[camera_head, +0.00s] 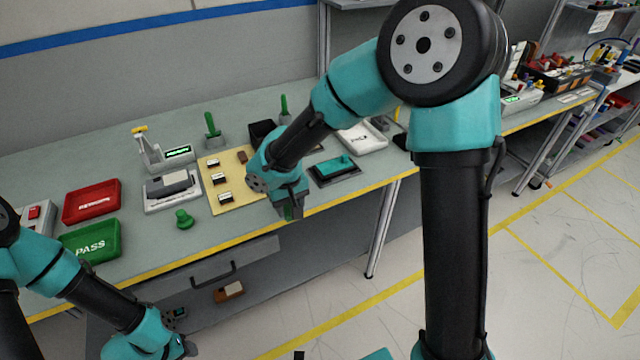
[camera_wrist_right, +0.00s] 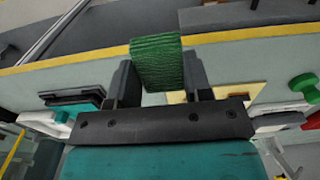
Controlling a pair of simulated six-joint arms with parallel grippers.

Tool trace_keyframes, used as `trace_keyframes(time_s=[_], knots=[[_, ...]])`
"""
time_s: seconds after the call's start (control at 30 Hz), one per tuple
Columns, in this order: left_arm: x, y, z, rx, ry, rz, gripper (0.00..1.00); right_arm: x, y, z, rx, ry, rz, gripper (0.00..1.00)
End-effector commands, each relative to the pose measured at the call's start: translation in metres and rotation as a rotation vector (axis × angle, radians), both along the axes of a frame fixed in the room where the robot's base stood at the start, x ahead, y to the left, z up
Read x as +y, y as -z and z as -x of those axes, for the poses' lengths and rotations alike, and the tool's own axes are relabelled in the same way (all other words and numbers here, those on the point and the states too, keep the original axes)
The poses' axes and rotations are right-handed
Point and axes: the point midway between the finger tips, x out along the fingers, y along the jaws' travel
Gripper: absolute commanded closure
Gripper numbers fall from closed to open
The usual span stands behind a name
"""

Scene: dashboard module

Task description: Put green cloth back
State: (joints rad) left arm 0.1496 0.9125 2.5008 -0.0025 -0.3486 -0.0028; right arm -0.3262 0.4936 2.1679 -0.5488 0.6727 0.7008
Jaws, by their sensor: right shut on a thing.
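The green cloth (camera_wrist_right: 157,62) is a ribbed green piece between the two fingers of my right gripper (camera_wrist_right: 157,84) in the right wrist view. My right gripper is shut on it. In the head view my right gripper (camera_head: 291,210) is at the table's front edge, pointing down, just right of the yellow mat; the cloth cannot be made out there. My left gripper (camera_head: 184,347) is low at the bottom left, in front of the table; its fingers are not clear.
A grey drawer (camera_head: 270,243) with a handle stands open below the table's front edge. A yellow mat (camera_head: 240,197) holds small parts. Red (camera_head: 92,201) and green (camera_head: 90,241) trays lie at left. A black tray (camera_head: 348,176) with a teal block lies right of my right gripper.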

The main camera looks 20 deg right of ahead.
Motion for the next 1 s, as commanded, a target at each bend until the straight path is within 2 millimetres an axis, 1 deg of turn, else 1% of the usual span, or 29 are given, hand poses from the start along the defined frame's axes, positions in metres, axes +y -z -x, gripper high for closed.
trace_keyframes(time_s=[0.1, 0.37, 0.47, 0.53, 0.67, 1.0], knots=[[0.0, 0.0, 0.0, 0.0, -0.001, 0.0, 0.57, 0.002, 0.0, 0.003, -0.001, 0.006, 0.0, 0.77], [0.0, 0.0, 0.0, 0.0, -0.001, 0.0, 0.57, 0.002, 0.0, 0.003, -0.001, 0.008, 0.0, 0.77], [0.0, 0.0, 0.0, 0.0, -0.001, 0.0, 0.57, 0.001, 0.0, 0.001, -0.001, 0.008, 0.0, 0.77], [0.0, 0.0, 0.0, 0.0, -0.001, 0.0, 0.57, 0.0, 0.001, -0.004, 0.0, 0.009, 0.0, 0.77], [0.0, 0.0, 0.0, 0.0, -0.001, 0.0, 0.57, -0.006, 0.003, -0.022, -0.001, 0.011, -0.001, 0.77], [0.0, 0.0, 0.0, 0.0, -0.001, 0.0, 0.57, -0.025, 0.01, -0.09, -0.001, 0.011, 0.0, 0.77]])
